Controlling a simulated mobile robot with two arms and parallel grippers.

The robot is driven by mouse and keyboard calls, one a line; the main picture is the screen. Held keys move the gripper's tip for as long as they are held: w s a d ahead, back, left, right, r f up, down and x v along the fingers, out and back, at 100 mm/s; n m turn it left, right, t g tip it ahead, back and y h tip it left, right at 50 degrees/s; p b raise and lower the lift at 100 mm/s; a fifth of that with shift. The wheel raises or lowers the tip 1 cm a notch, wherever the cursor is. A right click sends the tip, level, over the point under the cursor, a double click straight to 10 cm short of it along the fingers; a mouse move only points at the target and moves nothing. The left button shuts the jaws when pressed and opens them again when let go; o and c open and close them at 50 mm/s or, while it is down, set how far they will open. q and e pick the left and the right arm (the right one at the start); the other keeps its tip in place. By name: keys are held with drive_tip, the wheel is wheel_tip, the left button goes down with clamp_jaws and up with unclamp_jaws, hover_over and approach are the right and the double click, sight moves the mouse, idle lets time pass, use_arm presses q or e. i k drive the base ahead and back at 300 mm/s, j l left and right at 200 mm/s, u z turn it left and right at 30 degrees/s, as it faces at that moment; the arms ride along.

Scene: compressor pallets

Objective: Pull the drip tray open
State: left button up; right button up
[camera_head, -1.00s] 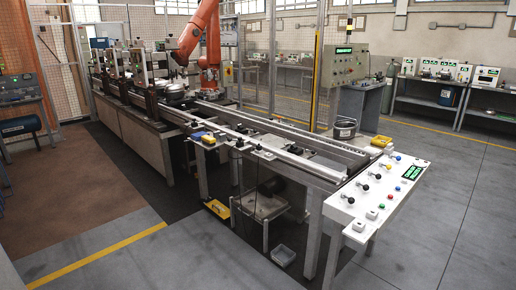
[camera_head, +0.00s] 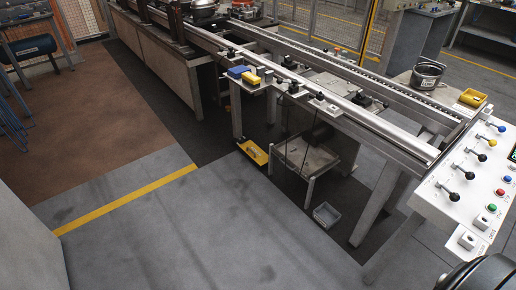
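Under the conveyor line stands a low metal stand with a shallow grey top (camera_head: 296,152); dark items sit on it. A yellow shallow tray (camera_head: 253,151) is low beside its left end. A small grey bin (camera_head: 326,214) rests on the floor in front of the line. I cannot tell for certain which of these is the drip tray, or whether it is pulled out. Neither of my grippers shows. A dark rounded part at the bottom right corner may be mine.
The conveyor (camera_head: 352,100) runs from upper left to right, with blue and yellow blocks (camera_head: 242,74) on its near ledge. A white control panel (camera_head: 465,185) with knobs and buttons is at the right end. The grey floor (camera_head: 200,235) in front is clear.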

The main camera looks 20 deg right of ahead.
sight(320, 157)
drive_tip(key=i+z, duration=0.3)
drive_tip(key=i+j+z, duration=0.2)
drive_tip(key=i+z, duration=0.15)
drive_tip(key=i, duration=0.2)
drive_tip(key=i+j+z, duration=0.3)
drive_tip(key=i+l, duration=0.05)
drive_tip(key=i, duration=0.05)
